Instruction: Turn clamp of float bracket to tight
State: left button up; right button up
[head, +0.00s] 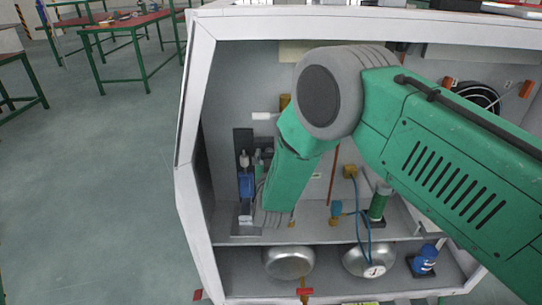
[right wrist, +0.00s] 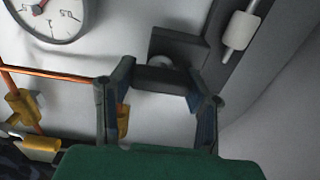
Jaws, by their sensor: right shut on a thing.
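The float bracket shows as a dark upright bracket (head: 243,142) on the left inside the cabinet. In the right wrist view its dark rail (right wrist: 222,68) runs diagonally at the upper right, beside a square dark plate. The clamp (right wrist: 160,80) is a short dark bar in front of that plate. My right gripper (right wrist: 160,98) has one finger at each end of the bar and is shut on it. In the head view the gripper (head: 259,165) is small beside the bracket and partly hidden by my green arm. My left gripper is not in view.
The white cabinet (head: 193,120) encloses the work space. A gauge (right wrist: 50,14) and an orange pipe (right wrist: 60,80) are near the gripper. Two silver vessels (head: 289,262) stand on the lower level. A blue item (head: 425,258) stands at lower right. Open floor (head: 95,180) lies left.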

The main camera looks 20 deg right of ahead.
jog(key=shift+w+a+r, duration=0.1)
jog(key=shift+a, duration=0.1)
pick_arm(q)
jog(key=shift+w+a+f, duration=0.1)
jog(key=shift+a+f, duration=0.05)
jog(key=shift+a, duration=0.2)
